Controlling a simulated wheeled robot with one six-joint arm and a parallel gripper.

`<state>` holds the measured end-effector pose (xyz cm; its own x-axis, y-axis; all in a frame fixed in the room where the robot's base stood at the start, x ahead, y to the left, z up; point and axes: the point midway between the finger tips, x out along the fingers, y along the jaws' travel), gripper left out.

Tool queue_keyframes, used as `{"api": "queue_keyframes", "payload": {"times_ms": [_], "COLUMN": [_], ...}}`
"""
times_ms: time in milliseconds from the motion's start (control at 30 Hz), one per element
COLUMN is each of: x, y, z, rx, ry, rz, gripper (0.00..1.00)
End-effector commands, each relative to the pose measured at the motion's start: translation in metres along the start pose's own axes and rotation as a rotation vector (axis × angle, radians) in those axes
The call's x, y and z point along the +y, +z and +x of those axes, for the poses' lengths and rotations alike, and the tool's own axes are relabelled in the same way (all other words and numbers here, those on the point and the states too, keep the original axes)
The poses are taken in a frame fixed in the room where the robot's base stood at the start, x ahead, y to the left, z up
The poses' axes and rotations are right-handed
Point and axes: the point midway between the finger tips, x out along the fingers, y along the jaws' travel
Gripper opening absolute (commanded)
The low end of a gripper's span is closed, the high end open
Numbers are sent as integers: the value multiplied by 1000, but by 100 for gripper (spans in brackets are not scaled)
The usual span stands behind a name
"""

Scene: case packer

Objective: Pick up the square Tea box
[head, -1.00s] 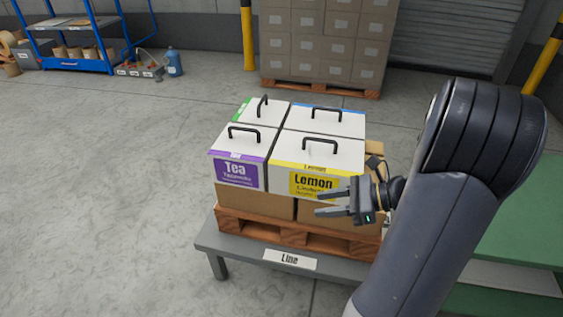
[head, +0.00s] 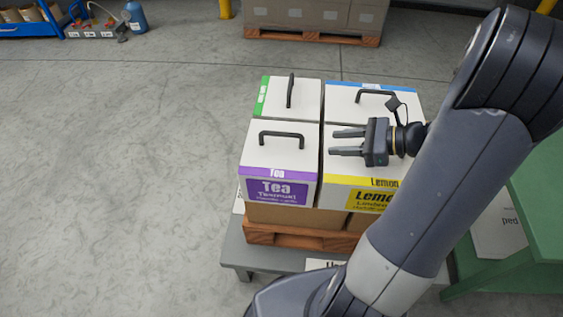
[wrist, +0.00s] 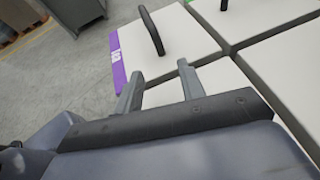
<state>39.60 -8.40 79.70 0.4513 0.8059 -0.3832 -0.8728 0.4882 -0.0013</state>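The Tea box (head: 276,190) is white with a purple label and a black arched handle (head: 281,136) on its lid. It sits at the front left of a group of boxes. In the wrist view the Tea box (wrist: 172,47) is ahead of my fingers, with its handle (wrist: 151,30) upright. My gripper (head: 342,140) is open and empty, with its two fingers apart. In the head view it appears over the yellow-labelled Lemon box (head: 372,166), right of the Tea box, fingers pointing left. The Lemon box's handle is hidden behind it.
A green-labelled box (head: 290,97) and a blue-labelled box (head: 370,96) stand behind. All sit on brown cartons on a wooden pallet (head: 290,236) on a grey table (head: 240,254). A green table (head: 520,240) is at the right. The floor at left is clear.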

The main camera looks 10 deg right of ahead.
Motion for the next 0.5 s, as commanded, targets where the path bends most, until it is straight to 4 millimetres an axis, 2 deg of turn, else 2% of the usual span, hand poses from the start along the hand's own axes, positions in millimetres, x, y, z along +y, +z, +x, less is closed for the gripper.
{"api": "queue_keyframes", "payload": {"times_ms": [100, 333, 500], "x": [0, 0, 1], "y": [-1, -1, -1], "z": [18, 33, 58], "rx": [0, 0, -1], "ry": [3, 2, 4], "rz": [-1, -1, -1], "gripper": [38, 38, 38]}}
